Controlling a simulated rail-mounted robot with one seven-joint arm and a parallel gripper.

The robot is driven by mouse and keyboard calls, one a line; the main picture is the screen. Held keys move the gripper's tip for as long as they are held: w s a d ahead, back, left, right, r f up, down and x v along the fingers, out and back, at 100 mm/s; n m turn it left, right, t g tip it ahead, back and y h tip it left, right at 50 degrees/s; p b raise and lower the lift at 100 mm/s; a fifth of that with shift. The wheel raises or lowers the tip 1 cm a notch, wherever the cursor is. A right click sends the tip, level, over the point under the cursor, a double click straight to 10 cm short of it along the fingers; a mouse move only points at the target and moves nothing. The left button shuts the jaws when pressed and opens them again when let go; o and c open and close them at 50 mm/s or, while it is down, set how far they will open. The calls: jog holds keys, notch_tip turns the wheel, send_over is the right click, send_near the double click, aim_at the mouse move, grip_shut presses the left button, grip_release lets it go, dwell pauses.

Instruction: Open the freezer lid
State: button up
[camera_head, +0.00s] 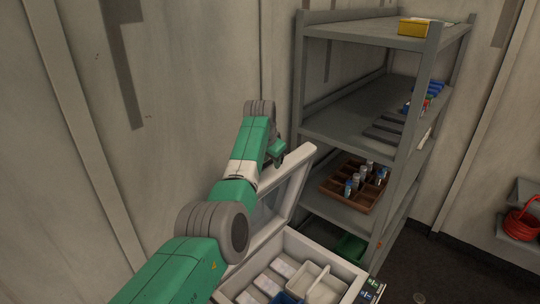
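The freezer (347,268) is a pale chest at the bottom of the view. Its lid (300,185), a pale frame with a grey-blue inner panel, stands raised and steeply tilted at the chest's back left. The inside shows, with white packs, a divided white tray and something blue. My green arm reaches across the left part of the lid and hides some of it. My gripper (277,152) is at the lid's upper edge, close to it. I cannot tell whether it touches the lid, or whether its fingers are open or shut.
A grey shelf rack (345,132) stands close behind and right of the lid. It holds a brown compartment tray (352,190) with bottles and a yellow box (413,27). A wall is at the left. Dark floor (440,265) is open at the right, near red coiled cable (521,224).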

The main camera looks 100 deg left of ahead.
jog(key=b+v, duration=0.1)
jog(key=v, duration=0.4)
jog(key=shift+d+r, duration=0.2)
jog(key=shift+r, duration=0.15)
